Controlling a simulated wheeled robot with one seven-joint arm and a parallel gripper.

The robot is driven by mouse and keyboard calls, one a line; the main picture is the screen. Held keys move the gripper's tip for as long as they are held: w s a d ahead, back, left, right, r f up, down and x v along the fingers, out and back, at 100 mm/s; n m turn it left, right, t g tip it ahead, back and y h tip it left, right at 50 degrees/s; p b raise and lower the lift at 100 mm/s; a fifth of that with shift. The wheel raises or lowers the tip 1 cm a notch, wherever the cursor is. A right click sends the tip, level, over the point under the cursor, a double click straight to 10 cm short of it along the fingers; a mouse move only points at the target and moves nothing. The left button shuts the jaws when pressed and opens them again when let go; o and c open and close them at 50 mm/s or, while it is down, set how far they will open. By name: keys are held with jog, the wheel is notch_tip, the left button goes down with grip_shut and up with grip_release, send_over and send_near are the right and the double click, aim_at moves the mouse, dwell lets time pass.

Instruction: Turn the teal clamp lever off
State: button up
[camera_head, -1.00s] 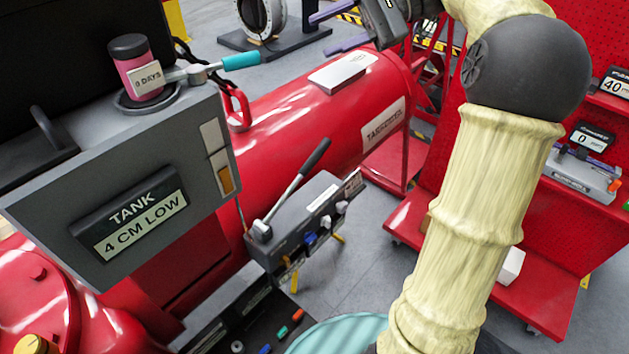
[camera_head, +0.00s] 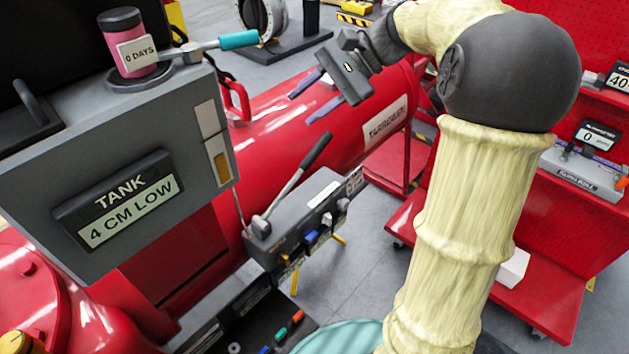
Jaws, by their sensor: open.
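The teal clamp lever (camera_head: 238,40) sticks out to the right from the top of the grey cabinet. Its metal shank runs left to the round dark base under a pink canister (camera_head: 133,55) labelled "0 DAYS". The lever points right and slightly up in the picture. My gripper (camera_head: 299,108) is open and empty, with its two blue-purple fingers pointing left. It appears over the red tank, to the right of and lower than the teal handle, and apart from it.
The grey cabinet (camera_head: 75,150) bears a "TANK 4 CM LOW" sign. A red tank (camera_head: 275,155) lies behind it. A black-handled lever (camera_head: 315,152) rises from a grey valve block (camera_head: 305,225) below. A red shelf rack (camera_head: 590,140) stands at the right.

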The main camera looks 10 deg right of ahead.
jog(key=s+f+h+b, duration=0.2)
jog(key=f, duration=0.6)
jog(key=s+f+n+h+b, duration=0.1)
jog(key=s+f+h+b, duration=0.1)
jog(key=f, duration=0.5)
jog(key=shift+a+f+h, duration=0.15)
jog(key=shift+f+h, duration=0.25)
jog(key=shift+c, duration=0.4)
jog(key=shift+f, duration=0.1)
jog(key=c, duration=0.4)
jog(key=s+f, duration=0.1)
jog(key=s+f+n+h, duration=0.1)
jog(key=f, duration=0.1)
jog(key=s+f+n+h, duration=0.1)
jog(key=shift+s+d+f, duration=0.15)
jog(key=shift+d+f, duration=0.1)
jog(key=shift+d, duration=0.1)
grip_shut()
jog(key=s+d+f+n+t+h, duration=0.1)
jog(key=s+f+n+t+h, duration=0.1)
jog(key=s+f+n, duration=0.4)
jog(key=shift+s+d+f+h, duration=0.2)
jog(key=shift+s+d+h, duration=0.2)
jog(key=shift+h, duration=0.5)
jog(key=shift+a, duration=0.1)
